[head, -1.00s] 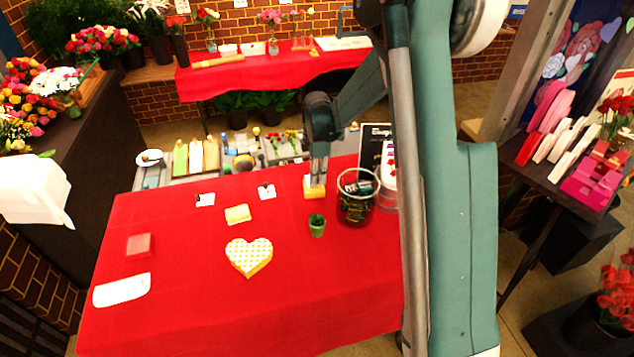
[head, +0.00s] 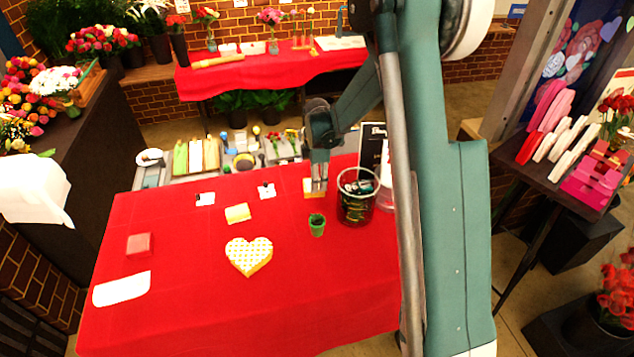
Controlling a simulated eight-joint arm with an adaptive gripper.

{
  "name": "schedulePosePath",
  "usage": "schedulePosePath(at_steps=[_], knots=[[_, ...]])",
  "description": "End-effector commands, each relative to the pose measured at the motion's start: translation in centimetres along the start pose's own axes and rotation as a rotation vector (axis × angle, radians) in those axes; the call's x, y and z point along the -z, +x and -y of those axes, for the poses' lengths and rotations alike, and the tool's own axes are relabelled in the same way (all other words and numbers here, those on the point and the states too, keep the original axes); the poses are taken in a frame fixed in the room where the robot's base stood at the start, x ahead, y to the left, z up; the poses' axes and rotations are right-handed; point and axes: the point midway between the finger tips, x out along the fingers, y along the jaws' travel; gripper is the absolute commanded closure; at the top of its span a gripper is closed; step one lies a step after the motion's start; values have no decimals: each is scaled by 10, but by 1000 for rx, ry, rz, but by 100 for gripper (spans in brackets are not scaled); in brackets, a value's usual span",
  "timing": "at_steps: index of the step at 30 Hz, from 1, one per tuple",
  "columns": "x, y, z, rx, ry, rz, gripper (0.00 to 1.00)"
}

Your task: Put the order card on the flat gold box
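Two small white cards with dark marks lie on the red table: one card (head: 205,199) at the back left, the other card (head: 266,190) to its right. I cannot tell which is the order card. A low gold box (head: 237,213) lies in front of and between them. Another flat gold piece (head: 309,190) lies at the table's back edge. My gripper (head: 319,188) points down right at this piece and partly hides it. Its fingers are too small to tell whether they are open, shut or touching it.
A dark glass vase (head: 357,200) stands close right of my gripper, with a green pot (head: 317,225) in front. A heart-shaped dotted box (head: 249,256), a red box (head: 139,245) and a white plate-like piece (head: 121,289) lie farther forward. The front of the table is clear.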

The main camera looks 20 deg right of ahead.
Motion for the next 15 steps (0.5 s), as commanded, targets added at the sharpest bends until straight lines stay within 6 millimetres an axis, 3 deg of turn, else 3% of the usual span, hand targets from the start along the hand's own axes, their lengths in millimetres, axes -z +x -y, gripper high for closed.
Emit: schedulePosePath(at_steps=[15], knots=[[0,-11,0,0,0,0,76]])
